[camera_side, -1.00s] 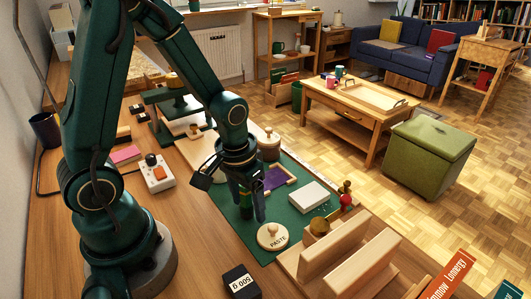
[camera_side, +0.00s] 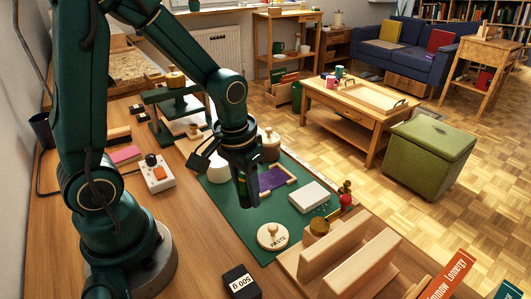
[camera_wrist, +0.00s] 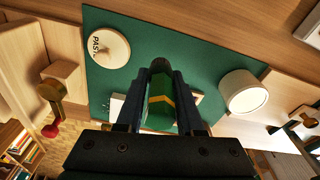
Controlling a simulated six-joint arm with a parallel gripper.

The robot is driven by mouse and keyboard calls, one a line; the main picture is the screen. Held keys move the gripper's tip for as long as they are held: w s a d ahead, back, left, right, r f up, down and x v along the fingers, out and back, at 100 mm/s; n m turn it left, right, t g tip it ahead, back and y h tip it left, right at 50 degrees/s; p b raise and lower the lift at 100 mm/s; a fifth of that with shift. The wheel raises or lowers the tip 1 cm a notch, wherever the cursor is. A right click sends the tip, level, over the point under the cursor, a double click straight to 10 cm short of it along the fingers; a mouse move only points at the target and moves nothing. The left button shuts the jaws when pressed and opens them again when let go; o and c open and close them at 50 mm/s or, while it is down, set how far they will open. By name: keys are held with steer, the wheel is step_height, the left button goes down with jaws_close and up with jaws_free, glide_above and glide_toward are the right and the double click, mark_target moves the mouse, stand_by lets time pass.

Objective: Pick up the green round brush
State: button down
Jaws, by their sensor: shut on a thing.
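The green round brush (camera_wrist: 158,116) shows between my gripper's fingers in the wrist view, a green body with a yellow band and a dark rounded end. My gripper (camera_wrist: 157,88) is shut on it, one finger on each side. In the side view my gripper (camera_side: 246,201) points down over the green mat (camera_side: 293,220), and its fingers largely hide the brush. I cannot tell exactly how high the brush's lower end is above the mat.
A round lid marked PASTE (camera_side: 272,237) lies in front of my gripper. A white cup (camera_wrist: 243,92) stands close by. A purple-filled wooden frame (camera_side: 272,180) and a white block (camera_side: 309,196) lie to the right. A wooden rack (camera_side: 345,258) stands front right.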

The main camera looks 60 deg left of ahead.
steer(key=s+a+r, duration=0.5)
steer(key=a+r, duration=0.2)
steer(key=a, duration=0.3)
steer(key=shift+s+r, duration=0.3)
steer(key=shift+r, duration=0.05)
steer(key=shift+a, duration=0.1)
stand_by(0.4)
glide_above(219, 159)
steer(key=shift+f, duration=2.55)
steer(key=shift+f, duration=0.6)
stand_by(0.4)
steer(key=shift+r, duration=0.15)
step_height(219, 159, up, 7)
stand_by(0.8)
